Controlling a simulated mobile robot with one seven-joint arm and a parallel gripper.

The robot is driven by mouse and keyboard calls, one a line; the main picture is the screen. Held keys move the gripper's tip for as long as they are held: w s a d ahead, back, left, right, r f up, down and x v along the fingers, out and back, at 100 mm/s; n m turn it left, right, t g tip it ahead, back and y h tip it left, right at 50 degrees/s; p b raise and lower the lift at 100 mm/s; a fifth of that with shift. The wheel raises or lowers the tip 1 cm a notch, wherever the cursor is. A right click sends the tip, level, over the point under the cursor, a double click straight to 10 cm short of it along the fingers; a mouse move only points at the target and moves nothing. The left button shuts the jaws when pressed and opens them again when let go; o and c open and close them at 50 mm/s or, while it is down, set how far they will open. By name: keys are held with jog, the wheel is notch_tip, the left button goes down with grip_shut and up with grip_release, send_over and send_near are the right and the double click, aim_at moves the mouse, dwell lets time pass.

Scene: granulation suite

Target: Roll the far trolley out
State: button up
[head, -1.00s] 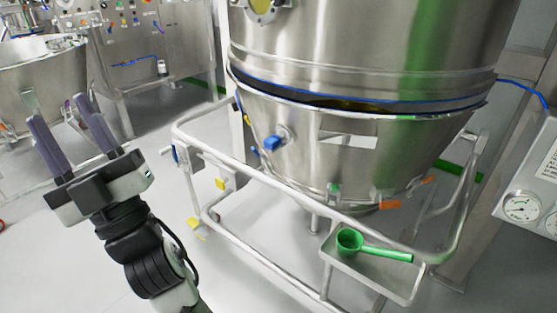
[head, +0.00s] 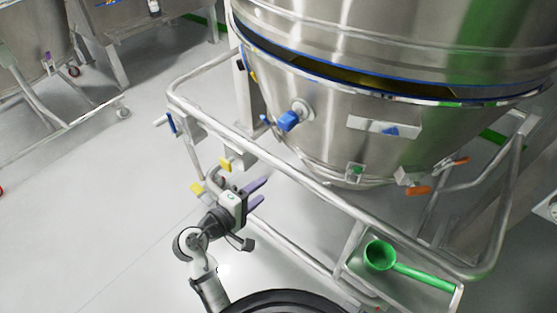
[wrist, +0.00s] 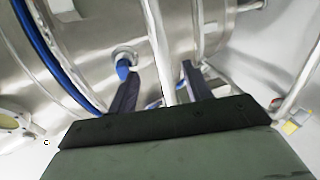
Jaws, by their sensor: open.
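A steel trolley with a tubular push rail (head: 330,203) stands in front of me and carries a large conical steel bowl (head: 330,105). Part of another trolley (head: 62,128) with a steel vessel shows at the upper left, farther off. My gripper (head: 263,192) is open, just on the near side of the front rail in the head view, its fingers pointing right toward the trolley. In the wrist view a steel tube (wrist: 157,45) runs between and beyond the two fingers (wrist: 160,78). I see no contact and cannot tell how far off the tube is.
A green scoop (head: 380,256) lies in a small tray (head: 362,262) on the front trolley's right side. A blue knob (head: 289,120) sticks out of the bowl. Yellow pedals (head: 226,163) sit low at the left. The floor (head: 120,205) to the left is clear.

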aim_at(284, 172)
jog(key=p+x, duration=0.1)
jog(key=x, duration=1.2)
jog(key=shift+d, duration=0.15)
grip_shut()
